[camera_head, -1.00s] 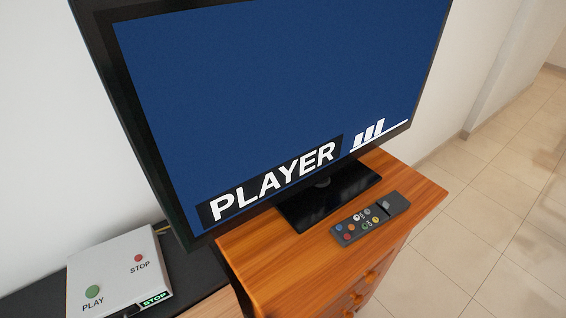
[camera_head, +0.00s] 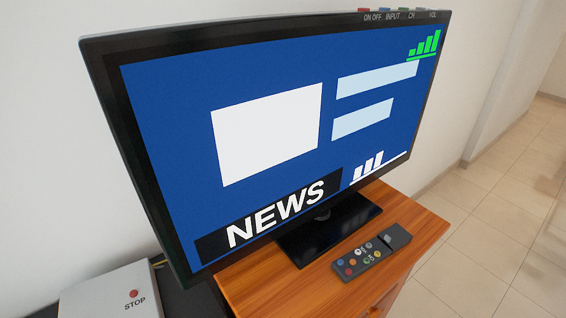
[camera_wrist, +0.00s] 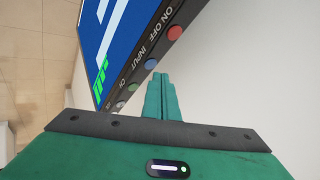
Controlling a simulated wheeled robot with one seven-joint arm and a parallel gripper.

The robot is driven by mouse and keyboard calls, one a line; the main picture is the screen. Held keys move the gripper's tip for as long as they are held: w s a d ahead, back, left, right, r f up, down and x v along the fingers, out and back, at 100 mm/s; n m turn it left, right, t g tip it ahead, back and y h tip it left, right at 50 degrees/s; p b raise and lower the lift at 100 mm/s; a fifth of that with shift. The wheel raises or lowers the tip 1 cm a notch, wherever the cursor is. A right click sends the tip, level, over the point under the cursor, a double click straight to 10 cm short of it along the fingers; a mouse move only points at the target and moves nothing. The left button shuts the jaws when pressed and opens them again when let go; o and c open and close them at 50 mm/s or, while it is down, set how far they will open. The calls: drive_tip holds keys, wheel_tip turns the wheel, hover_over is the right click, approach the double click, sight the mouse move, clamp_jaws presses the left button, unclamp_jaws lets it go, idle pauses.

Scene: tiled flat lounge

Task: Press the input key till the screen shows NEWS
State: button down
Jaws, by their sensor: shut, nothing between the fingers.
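The television screen (camera_head: 270,130) shows NEWS in the head view, with a white box, pale bars and green signal bars. Its keys stand along the top edge. The blue input key (camera_head: 385,10) has the label INPUT below it and also shows in the wrist view (camera_wrist: 151,64). My gripper (camera_wrist: 160,78) is shut and empty, its green fingertips close beside the blue key in the wrist view. I see a small gap in the picture, but cannot tell the true distance. My gripper is outside the head view.
The red ON OFF key (camera_wrist: 175,33) and green CH key (camera_wrist: 132,88) flank the input key. A dark remote (camera_head: 371,252) lies on the wooden cabinet (camera_head: 420,235). A pale box with a red STOP button (camera_head: 134,293) stands at lower left. Tiled floor is clear at right.

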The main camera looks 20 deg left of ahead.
sight(389, 11)
wheel_tip(389, 11, up, 6)
idle(0.7)
idle(0.4)
drive_tip(key=shift+d, duration=0.1)
drive_tip(key=s+d+f+m+g+h, duration=0.15)
drive_tip(key=s+d+f, duration=0.25)
drive_tip(key=d+f, duration=0.95)
drive_tip(key=s+d+f+m+g+h, duration=0.1)
drive_tip(key=s+d+f+g+h, duration=0.3)
drive_tip(key=d+f, duration=0.95)
drive_tip(key=s+d+f+g, duration=0.1)
drive_tip(key=s+d+f, duration=0.3)
drive_tip(key=s, duration=0.5)
drive_tip(key=s+d+f+y, duration=0.1)
drive_tip(key=s+d+f, duration=0.3)
drive_tip(key=s+f, duration=0.5)
drive_tip(key=s+d+f+g, duration=0.1)
drive_tip(key=s+d+f, duration=0.3)
drive_tip(key=s+f, duration=0.3)
drive_tip(key=shift+s+g, duration=0.35)
drive_tip(key=shift+s, duration=0.7)
